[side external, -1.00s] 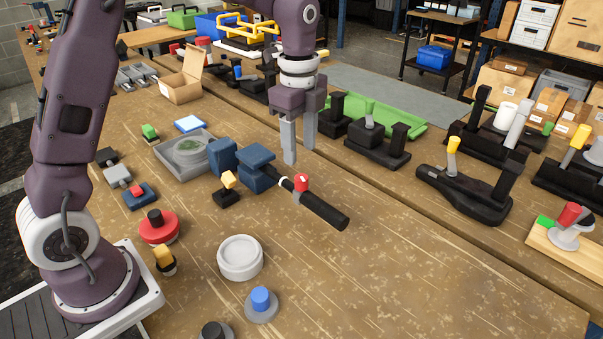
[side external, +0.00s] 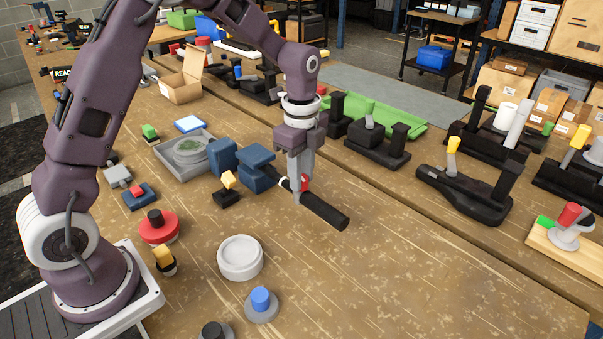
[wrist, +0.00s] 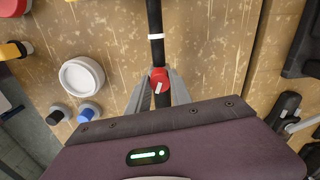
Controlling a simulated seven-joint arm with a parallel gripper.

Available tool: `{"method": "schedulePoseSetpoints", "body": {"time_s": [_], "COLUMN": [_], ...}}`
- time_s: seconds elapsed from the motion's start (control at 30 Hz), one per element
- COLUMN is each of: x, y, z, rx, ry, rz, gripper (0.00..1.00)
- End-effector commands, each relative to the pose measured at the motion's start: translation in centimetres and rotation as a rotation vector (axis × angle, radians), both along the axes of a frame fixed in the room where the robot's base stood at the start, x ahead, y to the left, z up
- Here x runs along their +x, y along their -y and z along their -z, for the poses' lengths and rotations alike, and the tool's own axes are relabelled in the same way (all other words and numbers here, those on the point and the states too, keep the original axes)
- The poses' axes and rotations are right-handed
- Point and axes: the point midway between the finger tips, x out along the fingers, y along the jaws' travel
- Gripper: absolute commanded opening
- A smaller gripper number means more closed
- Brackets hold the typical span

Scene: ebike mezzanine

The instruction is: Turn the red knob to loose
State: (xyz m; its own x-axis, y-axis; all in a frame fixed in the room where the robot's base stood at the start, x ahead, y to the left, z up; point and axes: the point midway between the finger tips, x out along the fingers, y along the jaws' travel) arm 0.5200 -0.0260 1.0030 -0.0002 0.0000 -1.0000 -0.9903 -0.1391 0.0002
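The red knob (wrist: 158,76) sits on a black bar (side external: 325,212). It has a white mark on its top in the wrist view. The bar sticks out from a blue vise (side external: 258,170) and has a white ring beside the knob. My gripper (wrist: 160,82) points down at the bar, with one finger on each side of the knob. The fingertips are very close to the knob; whether they press on it is not clear. In the side view my gripper (side external: 299,188) hides most of the knob. No lettering for loose is readable.
A white round dish (side external: 240,258), a blue knob on a grey base (side external: 261,303) and a red round button (side external: 159,228) stand in front. Black fixtures (side external: 375,145) stand behind, right of my gripper. The table right of the bar is clear.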

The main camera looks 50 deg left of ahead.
Motion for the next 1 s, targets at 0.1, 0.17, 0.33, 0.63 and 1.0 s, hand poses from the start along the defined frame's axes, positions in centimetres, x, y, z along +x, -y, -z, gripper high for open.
{"method": "schedulePoseSetpoints", "body": {"time_s": [0.1, 0.17, 0.33, 0.63, 1.0], "x": [0.01, 0.01, 0.02, 0.02, 0.03], "y": [0.0, 0.0, 0.0, 0.01, 0.0], "z": [-0.03, -0.04, -0.05, -0.08, -0.1], "rx": [0.0, 0.0, 0.0, 0.0, 0.0], "ry": [0.001, 0.001, 0.001, 0.001, 0.002], "rz": [0.0, -0.003, -0.035, -0.23, -0.581], "gripper": [0.0, 0.0, 0.0, 0.0, 0.0]}}
